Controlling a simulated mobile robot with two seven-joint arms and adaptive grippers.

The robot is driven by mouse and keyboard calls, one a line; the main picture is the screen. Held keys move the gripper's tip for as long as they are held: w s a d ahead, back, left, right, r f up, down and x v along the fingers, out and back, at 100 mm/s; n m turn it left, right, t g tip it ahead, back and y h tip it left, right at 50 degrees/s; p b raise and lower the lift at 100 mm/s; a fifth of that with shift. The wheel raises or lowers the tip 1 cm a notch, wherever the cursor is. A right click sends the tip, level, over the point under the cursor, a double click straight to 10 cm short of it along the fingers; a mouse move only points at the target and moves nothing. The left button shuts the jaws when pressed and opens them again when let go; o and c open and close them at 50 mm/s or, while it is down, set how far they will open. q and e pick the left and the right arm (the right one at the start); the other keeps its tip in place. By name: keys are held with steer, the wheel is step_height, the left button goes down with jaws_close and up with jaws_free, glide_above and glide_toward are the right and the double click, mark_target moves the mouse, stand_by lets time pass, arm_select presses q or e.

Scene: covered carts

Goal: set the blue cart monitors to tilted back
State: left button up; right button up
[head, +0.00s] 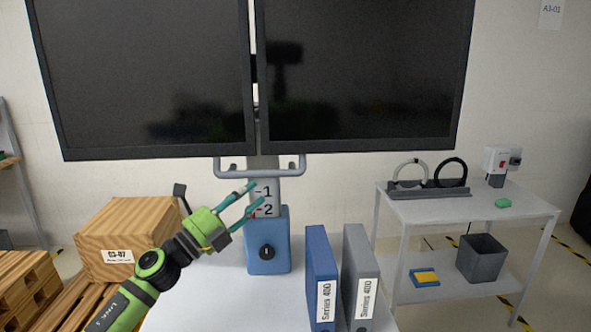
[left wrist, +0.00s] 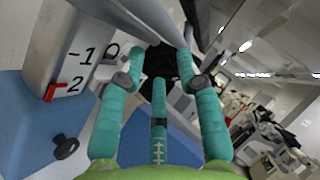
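Two large black monitors, the left one (head: 150,80) and the right one (head: 360,75), hang side by side on a grey column (head: 264,190) above the blue cart housing (head: 281,245). Their tilt is hard to tell. A grey handle bar (head: 235,173) runs below the screens; a grey bar also crosses the left wrist view (left wrist: 145,18). The column carries marks 1 and 2, with a red pointer (left wrist: 54,92) at the 2. My left gripper (head: 254,195) is open, its teal fingers just below the handle and in front of the column. My right gripper is out of view.
A black knob (head: 267,252) is on the blue housing. Blue (head: 318,270) and grey (head: 356,270) binders stand on the white cart top (head: 215,290). A wooden box (head: 125,235) is at left; a grey side cart (head: 470,208) with small items is at right.

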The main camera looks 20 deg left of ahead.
mark_target(261, 175)
arm_select(q)
steer(key=w+r+p, duration=0.1)
steer(key=w+d+r+p, duration=0.2)
steer(key=w, duration=0.1)
steer(key=shift+w+d+r+p, duration=0.1)
steer(key=shift+r+p, duration=0.25)
steer(key=shift+p, duration=0.05)
steer(key=shift+s+a, duration=0.25)
steer(key=shift+w, duration=0.1)
jaws_close()
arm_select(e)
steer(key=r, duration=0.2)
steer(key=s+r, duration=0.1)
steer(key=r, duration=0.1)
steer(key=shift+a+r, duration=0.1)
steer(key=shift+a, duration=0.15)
